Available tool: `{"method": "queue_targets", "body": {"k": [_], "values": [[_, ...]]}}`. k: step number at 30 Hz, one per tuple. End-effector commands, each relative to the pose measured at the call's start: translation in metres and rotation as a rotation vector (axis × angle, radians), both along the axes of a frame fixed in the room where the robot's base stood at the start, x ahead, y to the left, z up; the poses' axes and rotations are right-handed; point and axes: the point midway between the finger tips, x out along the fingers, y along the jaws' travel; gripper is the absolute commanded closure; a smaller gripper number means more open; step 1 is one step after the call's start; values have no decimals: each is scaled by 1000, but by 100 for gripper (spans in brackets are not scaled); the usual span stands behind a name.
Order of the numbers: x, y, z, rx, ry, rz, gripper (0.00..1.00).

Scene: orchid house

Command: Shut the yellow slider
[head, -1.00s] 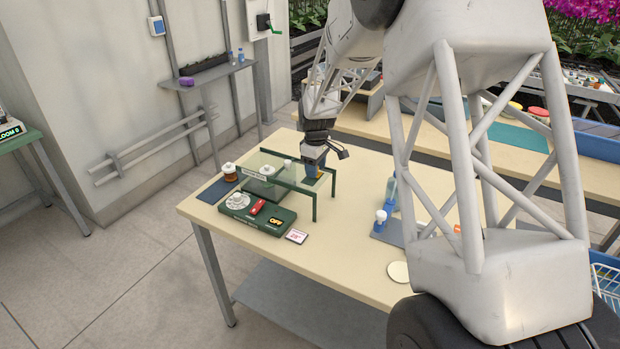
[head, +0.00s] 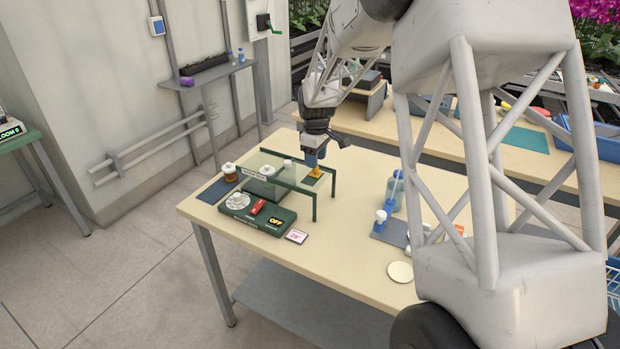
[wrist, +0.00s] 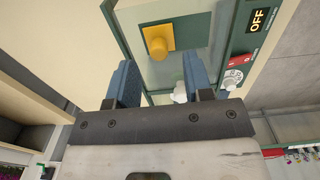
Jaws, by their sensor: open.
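The knob lies beyond the fingertips, roughly in line with the gap. In the head view my gripper (head: 313,157) hangs just above the slider. Whether it touches the slider is not clear.
A green control box (head: 257,217) with a dial, a red switch and an "OFF" display stands in front of the stand. A brown jar (head: 229,172) is to its left. Bottles stand on the right. The table (head: 330,245) is clear at the front middle.

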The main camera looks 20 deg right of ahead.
Motion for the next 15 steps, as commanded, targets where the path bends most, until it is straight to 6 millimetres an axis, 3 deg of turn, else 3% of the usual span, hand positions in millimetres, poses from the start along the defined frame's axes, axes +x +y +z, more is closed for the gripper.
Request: {"method": "queue_targets", "body": {"k": [15], "values": [[0, 0, 29, 0, -1, 0, 53]]}}
